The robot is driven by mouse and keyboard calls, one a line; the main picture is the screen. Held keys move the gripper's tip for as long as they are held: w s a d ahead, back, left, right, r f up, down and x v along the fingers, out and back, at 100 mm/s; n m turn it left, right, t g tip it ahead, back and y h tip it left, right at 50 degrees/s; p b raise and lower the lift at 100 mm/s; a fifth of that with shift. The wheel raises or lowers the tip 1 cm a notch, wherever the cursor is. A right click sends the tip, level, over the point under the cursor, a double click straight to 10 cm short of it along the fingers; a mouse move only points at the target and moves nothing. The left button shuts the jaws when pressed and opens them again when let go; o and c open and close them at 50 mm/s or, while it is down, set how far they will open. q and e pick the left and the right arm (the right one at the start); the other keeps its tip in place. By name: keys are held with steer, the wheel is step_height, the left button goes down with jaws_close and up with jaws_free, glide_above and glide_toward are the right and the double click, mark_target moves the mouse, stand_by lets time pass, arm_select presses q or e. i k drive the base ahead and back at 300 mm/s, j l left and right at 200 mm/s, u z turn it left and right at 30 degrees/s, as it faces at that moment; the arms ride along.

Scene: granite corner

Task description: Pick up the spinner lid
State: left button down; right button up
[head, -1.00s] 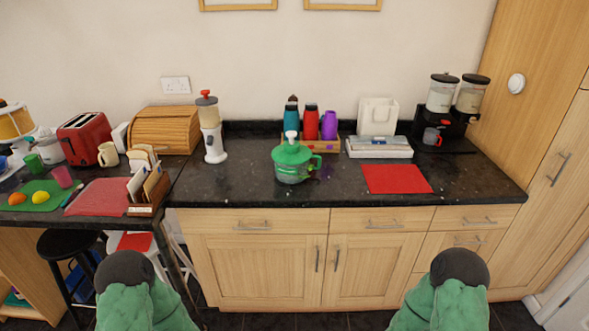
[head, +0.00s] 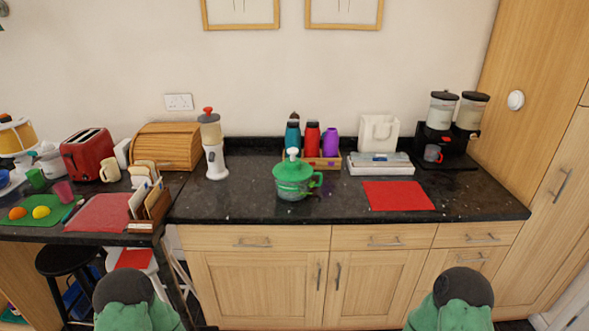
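The spinner lid (head: 292,171) is green with a white knob on top. It sits on a clear bowl with a green handle at its right side, on the dark granite counter, left of the red mat. My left arm shows at the bottom left and my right arm at the bottom right, both in front of the cabinets and well apart from the lid. Neither gripper's fingers can be seen.
A red mat (head: 398,195) lies right of the bowl. A crate with several bottles (head: 312,137) stands behind it. A white-based dispenser (head: 213,147) stands to the left, and a wooden bread box (head: 168,147) further left. The counter front around the bowl is clear.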

mark_target(287, 171)
steer(key=i+j, duration=0.4)
steer(key=i+j+u, duration=0.1)
steer(key=i+j, duration=0.25)
steer(key=i, duration=0.2)
